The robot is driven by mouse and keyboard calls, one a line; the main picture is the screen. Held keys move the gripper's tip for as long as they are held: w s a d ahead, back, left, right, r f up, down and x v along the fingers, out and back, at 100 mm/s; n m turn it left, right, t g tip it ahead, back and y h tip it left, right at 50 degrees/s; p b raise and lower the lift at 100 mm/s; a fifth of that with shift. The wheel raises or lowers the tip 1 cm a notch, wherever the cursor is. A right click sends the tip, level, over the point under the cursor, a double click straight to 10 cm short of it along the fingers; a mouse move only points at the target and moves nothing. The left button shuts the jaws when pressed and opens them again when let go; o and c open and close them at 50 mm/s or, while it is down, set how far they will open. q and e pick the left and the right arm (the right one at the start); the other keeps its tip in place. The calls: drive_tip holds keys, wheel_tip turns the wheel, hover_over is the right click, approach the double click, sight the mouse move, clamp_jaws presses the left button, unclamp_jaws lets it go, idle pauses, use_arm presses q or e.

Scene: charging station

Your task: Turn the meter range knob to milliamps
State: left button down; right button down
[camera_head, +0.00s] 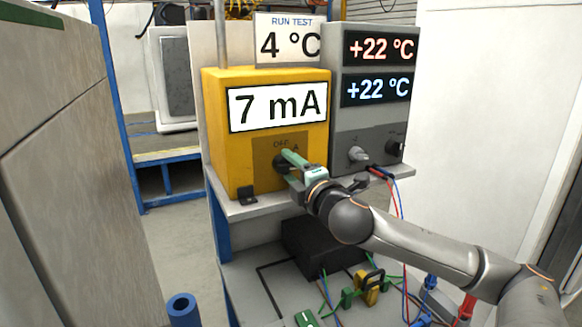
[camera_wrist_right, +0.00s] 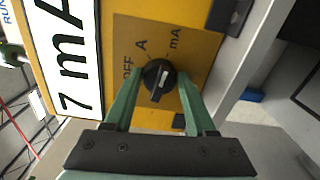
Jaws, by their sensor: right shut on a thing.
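The yellow meter (camera_head: 228,150) stands on a shelf, and its display (camera_head: 278,106) reads "7 mA". Its black range knob (camera_wrist_right: 158,78) sits on a brown plate marked OFF, A and mA. The knob's white line tilts toward the mA mark (camera_wrist_right: 175,38). In the head view the knob (camera_head: 281,163) is partly hidden by my right gripper (camera_head: 288,165). The green fingers of my right gripper (camera_wrist_right: 158,80) lie on both sides of the knob and are shut on it. My left gripper is not in view.
A grey unit (camera_head: 367,125) with two "+22 °C" displays and its own knobs stands right of the meter. A "4 °C" sign (camera_head: 287,40) is above. A black clip (camera_head: 247,195) sits at the shelf edge. Cables and connectors (camera_head: 367,290) lie below.

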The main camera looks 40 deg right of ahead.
drive_tip(key=shift+m, duration=0.4)
drive_tip(key=shift+c, duration=1.1)
unclamp_jaws()
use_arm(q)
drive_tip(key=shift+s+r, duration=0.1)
